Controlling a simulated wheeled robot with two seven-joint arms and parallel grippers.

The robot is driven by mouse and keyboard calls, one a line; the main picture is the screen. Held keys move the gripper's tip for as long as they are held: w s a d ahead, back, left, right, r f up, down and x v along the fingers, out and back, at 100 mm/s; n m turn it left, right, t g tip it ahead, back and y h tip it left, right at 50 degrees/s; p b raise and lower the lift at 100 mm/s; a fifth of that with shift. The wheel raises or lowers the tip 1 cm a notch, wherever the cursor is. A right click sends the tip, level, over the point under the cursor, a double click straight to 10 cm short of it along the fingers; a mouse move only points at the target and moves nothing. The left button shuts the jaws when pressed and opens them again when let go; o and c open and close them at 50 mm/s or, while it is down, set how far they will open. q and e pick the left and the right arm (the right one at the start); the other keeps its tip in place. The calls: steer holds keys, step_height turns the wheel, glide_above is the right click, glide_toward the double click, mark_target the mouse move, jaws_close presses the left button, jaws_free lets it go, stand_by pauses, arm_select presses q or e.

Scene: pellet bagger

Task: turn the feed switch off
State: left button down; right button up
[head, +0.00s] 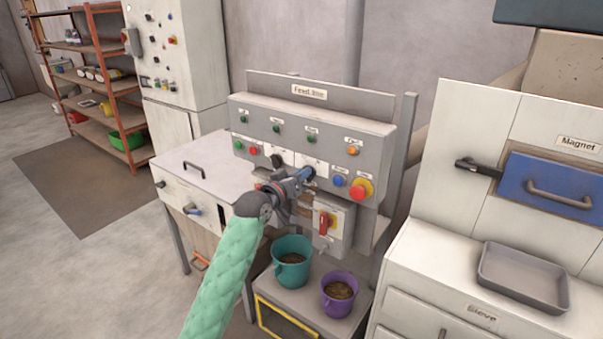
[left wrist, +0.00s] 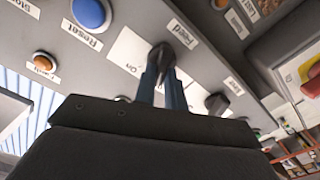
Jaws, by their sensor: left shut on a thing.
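The feed switch (left wrist: 163,54) is a dark rotary knob on a white plate in the left wrist view. "Feed" is printed beside it, and "On" shows on the plate. My left gripper (left wrist: 160,76) is shut on this knob, with its blue fingers to either side. In the head view my left gripper (head: 307,174) reaches the lower row of the grey control panel (head: 310,132) and hides the knob. The knob's exact pointing direction is hard to tell. My right gripper is in neither view.
Near the left gripper are a second dark knob (left wrist: 217,103), a blue reset button (head: 339,181) and a red emergency button (head: 362,189). A red-handled switch box (head: 336,236) hangs below. A teal bucket (head: 292,273) and a purple bucket (head: 339,304) stand underneath.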

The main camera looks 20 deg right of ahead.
arm_select(q)
steer(key=shift+f+n, duration=0.1)
steer(key=shift+n, duration=0.3)
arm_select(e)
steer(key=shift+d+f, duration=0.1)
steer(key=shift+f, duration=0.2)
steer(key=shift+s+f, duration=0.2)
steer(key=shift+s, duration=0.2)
arm_select(q)
steer(key=c, duration=1.5)
jaws_free()
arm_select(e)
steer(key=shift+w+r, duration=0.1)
arm_select(q)
steer(key=shift+o, duration=0.2)
steer(key=shift+a, duration=0.1)
